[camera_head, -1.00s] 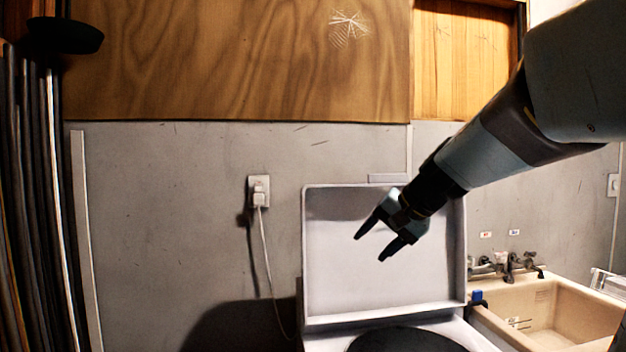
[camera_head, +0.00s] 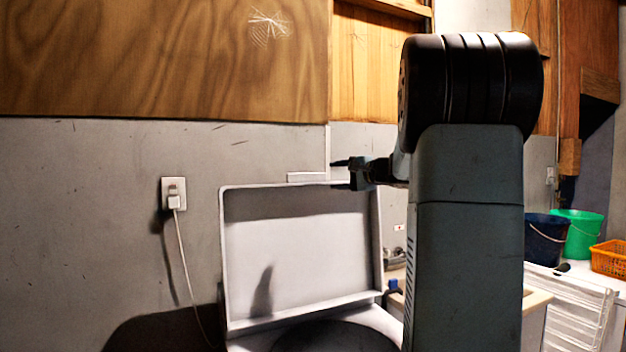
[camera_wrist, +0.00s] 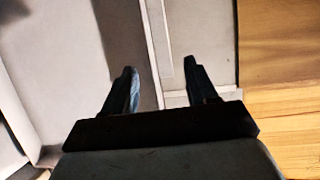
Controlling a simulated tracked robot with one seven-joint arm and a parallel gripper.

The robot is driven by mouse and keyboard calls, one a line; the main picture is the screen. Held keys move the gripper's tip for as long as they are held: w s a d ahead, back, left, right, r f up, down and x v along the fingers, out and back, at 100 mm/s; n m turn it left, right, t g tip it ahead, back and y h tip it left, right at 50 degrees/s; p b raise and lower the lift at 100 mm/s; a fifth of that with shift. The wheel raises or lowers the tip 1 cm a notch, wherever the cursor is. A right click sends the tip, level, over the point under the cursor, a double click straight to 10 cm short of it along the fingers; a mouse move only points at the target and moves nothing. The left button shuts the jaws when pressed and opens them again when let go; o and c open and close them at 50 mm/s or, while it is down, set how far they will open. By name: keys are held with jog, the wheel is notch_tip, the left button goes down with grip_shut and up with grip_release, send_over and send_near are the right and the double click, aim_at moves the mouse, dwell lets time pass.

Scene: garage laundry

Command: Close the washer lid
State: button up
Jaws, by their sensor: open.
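The washer lid (camera_head: 300,255) is a white panel standing upright, open, at the back of the washer (camera_head: 385,325). The dark round opening (camera_head: 335,338) shows in front of its lower edge. My gripper (camera_head: 338,174) is at the lid's top right edge in the head view, fingers pointing left; I cannot tell whether it touches. In the wrist view the gripper (camera_wrist: 160,80) has its two fingers apart with nothing held between them. The lid (camera_wrist: 60,60) fills the left of that view, with its edge running close by the left finger.
A wall outlet (camera_head: 174,192) with a plugged cord is left of the lid. A sink (camera_head: 535,298) is at right, partly hidden behind my arm. Dark blue (camera_head: 545,240) and green (camera_head: 578,235) buckets and an orange basket (camera_head: 608,258) stand farther right.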

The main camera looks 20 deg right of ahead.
aim_at(309, 177)
jog(key=x, duration=1)
jog(key=shift+w+a, duration=0.1)
jog(key=shift+w, duration=0.3)
jog(key=shift+f, duration=0.1)
grip_shut()
